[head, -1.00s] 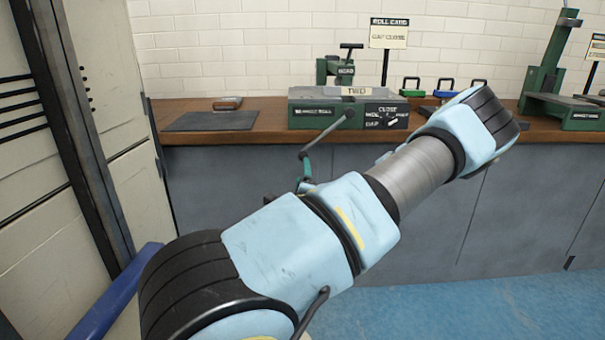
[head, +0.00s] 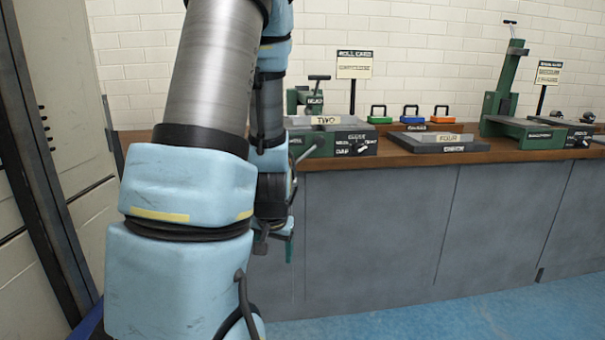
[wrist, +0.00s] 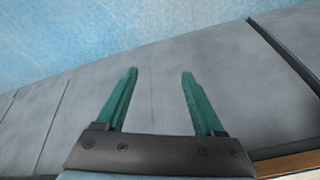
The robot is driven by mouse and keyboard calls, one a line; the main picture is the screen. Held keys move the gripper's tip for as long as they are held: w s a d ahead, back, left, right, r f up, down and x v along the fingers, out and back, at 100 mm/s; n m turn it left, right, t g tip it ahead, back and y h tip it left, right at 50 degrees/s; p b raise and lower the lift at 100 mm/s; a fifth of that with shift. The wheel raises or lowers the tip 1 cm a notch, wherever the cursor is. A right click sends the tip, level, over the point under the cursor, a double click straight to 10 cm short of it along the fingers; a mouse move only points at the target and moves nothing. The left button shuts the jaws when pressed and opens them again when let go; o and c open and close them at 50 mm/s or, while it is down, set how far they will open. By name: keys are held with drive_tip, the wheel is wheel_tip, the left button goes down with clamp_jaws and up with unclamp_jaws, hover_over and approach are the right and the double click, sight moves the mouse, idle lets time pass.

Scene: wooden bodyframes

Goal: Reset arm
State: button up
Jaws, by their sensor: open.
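My gripper (wrist: 158,90) is open in the wrist view, its two green fingers apart with nothing between them. Behind the fingers is the grey cabinet front (wrist: 160,110), with the blue floor (wrist: 80,40) beyond. In the head view my blue and silver arm stands upright at the left, folded close. My gripper shows there partly, low behind the arm, in front of the cabinet and below the bench top. The arm hides the left part of the bench.
A wooden bench (head: 400,160) runs along the white brick wall. A pale locker (head: 60,150) stands left. Floor (head: 480,320) at right is clear.

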drive_tip(key=s+r+n+g, duration=0.2)
drive_tip(key=s+r+g, duration=0.1)
drive_tip(key=s+r, duration=0.5)
wheel_tip(320, 180, up, 18)
drive_tip(key=p, duration=1.8)
drive_tip(key=shift+s+f+h+p, duration=0.15)
drive_tip(key=shift+s+h+p, duration=0.15)
drive_tip(key=shift+s, duration=0.1)
drive_tip(key=shift+a, duration=0.1)
